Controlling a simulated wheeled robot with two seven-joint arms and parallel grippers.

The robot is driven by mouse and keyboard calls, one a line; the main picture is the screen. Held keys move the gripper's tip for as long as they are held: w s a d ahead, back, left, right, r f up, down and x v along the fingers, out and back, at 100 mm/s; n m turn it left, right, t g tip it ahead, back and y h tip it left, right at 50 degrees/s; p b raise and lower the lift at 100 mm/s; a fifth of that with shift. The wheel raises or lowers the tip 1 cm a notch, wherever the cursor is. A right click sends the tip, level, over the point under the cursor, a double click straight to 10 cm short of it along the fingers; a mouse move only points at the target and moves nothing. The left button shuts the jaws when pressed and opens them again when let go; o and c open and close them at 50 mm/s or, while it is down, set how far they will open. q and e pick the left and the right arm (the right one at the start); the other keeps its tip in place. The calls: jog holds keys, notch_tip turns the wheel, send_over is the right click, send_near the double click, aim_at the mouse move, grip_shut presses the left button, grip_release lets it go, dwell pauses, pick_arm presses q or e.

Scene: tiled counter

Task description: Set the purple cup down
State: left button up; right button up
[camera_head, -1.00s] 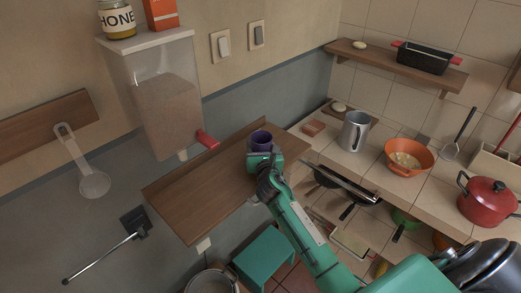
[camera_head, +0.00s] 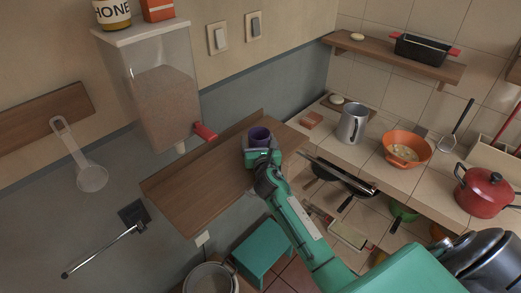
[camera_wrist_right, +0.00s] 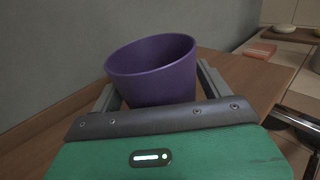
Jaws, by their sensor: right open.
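The purple cup (camera_head: 260,137) is at the right part of the brown wooden wall shelf (camera_head: 195,195). It appears to stand upright on the board, though its base is hidden behind my gripper. My right gripper (camera_head: 260,150) is at the cup, its arm coming in from the lower right. In the right wrist view the cup (camera_wrist_right: 155,75) sits between the two spread fingers. The jaws are open; whether a finger still touches the cup's side is hard to tell. My left gripper is not in view.
A clear dispenser (camera_head: 165,105) with a red handle (camera_head: 204,131) hangs left of the cup. The shelf's left part is bare. A tiled counter at right holds a metal pitcher (camera_head: 352,123), an orange bowl (camera_head: 405,147) and a red pot (camera_head: 484,192). A teal stool (camera_head: 262,248) stands below.

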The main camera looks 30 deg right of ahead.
jog(key=b+v, duration=0.1)
jog(key=v, duration=1.1)
jog(key=shift+b, duration=0.35)
